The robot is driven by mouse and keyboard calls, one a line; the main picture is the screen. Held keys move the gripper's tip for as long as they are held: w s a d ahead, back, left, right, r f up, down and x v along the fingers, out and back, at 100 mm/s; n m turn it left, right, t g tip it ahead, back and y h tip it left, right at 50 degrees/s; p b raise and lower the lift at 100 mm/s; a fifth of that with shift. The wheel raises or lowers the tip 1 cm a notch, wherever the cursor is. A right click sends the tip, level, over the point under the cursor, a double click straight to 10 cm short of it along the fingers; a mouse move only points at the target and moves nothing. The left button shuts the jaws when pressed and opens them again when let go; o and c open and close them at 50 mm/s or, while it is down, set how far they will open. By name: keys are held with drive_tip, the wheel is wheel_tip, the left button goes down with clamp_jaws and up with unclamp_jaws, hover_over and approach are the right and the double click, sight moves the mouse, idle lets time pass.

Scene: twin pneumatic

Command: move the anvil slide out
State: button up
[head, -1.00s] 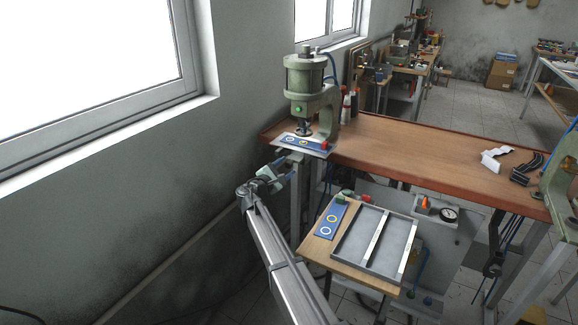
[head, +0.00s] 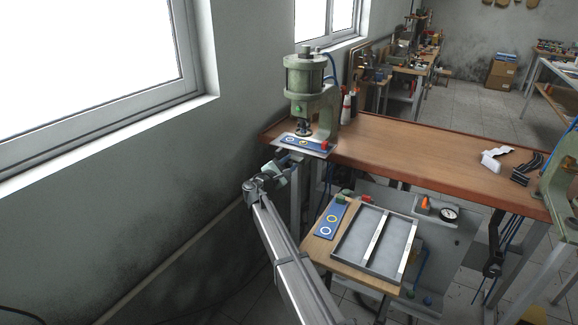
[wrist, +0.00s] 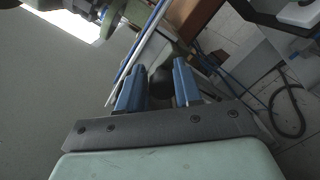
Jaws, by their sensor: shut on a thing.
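The anvil slide (head: 302,143) is a blue strip with ring marks on a light metal plate, under the head of the green press (head: 306,82) at the left end of the bench. My gripper (head: 285,162) is just below and in front of the slide's near edge. In the wrist view my gripper (wrist: 160,88) has its two blue fingers on either side of a dark round knob (wrist: 161,80) and is shut on it. How the knob joins the slide is hidden.
A wooden board (head: 322,251) below the bench carries another blue ringed strip (head: 328,218) and a grey tray (head: 345,249). Red-capped bottles (head: 346,106) stand behind the press. The wall is close on the left; the middle of the wooden bench (head: 410,146) is clear.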

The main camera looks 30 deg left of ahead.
drive_tip(key=shift+d+f, duration=0.15)
drive_tip(key=shift+f, duration=0.1)
clamp_jaws()
drive_tip(key=s, duration=1.2)
drive_tip(key=shift+s, duration=0.3)
drive_tip(key=shift+d, duration=0.1)
drive_tip(key=shift+o, duration=2.2)
unclamp_jaws()
drive_tip(key=shift+f, duration=0.1)
drive_tip(key=shift+o, duration=1)
drive_tip(key=s+a, duration=0.1)
drive_tip(key=s, duration=1.2)
drive_tip(key=shift+s+a, duration=0.2)
drive_tip(key=shift+s, duration=0.15)
